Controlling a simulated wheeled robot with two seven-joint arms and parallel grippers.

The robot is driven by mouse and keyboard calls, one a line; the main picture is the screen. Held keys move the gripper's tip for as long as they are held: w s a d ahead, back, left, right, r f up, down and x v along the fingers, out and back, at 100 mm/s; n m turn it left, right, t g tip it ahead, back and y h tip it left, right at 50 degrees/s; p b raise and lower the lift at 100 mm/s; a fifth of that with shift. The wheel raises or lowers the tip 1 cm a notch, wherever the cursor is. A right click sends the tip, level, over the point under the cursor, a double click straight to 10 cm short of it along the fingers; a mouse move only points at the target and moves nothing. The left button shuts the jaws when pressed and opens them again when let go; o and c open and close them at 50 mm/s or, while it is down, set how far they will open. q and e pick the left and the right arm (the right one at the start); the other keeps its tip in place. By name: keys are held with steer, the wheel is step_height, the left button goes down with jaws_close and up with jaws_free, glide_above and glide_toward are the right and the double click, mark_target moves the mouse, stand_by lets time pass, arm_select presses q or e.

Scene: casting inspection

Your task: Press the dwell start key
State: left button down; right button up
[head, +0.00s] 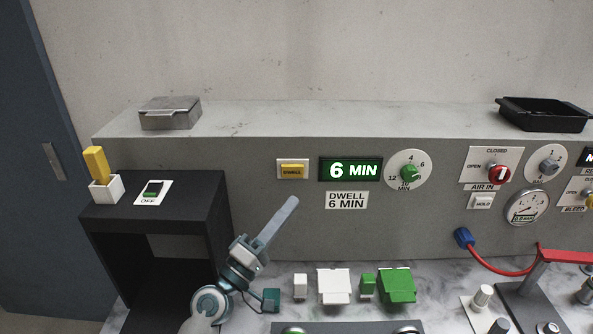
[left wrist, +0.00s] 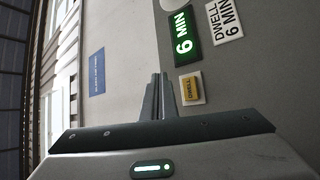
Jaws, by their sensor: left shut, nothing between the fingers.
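The dwell key (head: 292,170) is a yellow key marked DWELL on a white plate, set in the grey panel left of the green display (head: 350,169) that reads 6 MIN. The key also shows in the left wrist view (left wrist: 191,89), beside the fingertips. A label under the display reads DWELL 6 MIN. My left gripper (head: 291,203) is shut and empty, its fingers pointing up toward the panel just below the key. In the left wrist view the closed fingers (left wrist: 160,80) lie left of the key; whether they touch the panel cannot be told. My right gripper is not in view.
A dial with a green knob (head: 410,172) is right of the display. A black box with a switch (head: 152,190) marked OFF stands at left. White and green blocks (head: 334,286) sit on the marble counter below. A red hose (head: 500,266) lies at right.

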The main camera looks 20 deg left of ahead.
arm_select(q)
steer(key=shift+a+r, duration=0.1)
steer(key=shift+w, duration=0.1)
stand_by(0.3)
steer(key=b, duration=0.2)
glide_toward(293, 171)
steer(key=shift+w+d+r, duration=1.55)
steer(key=shift+w+d, duration=0.15)
steer(key=shift+d, duration=0.25)
steer(key=shift+w, duration=0.15)
stand_by(0.5)
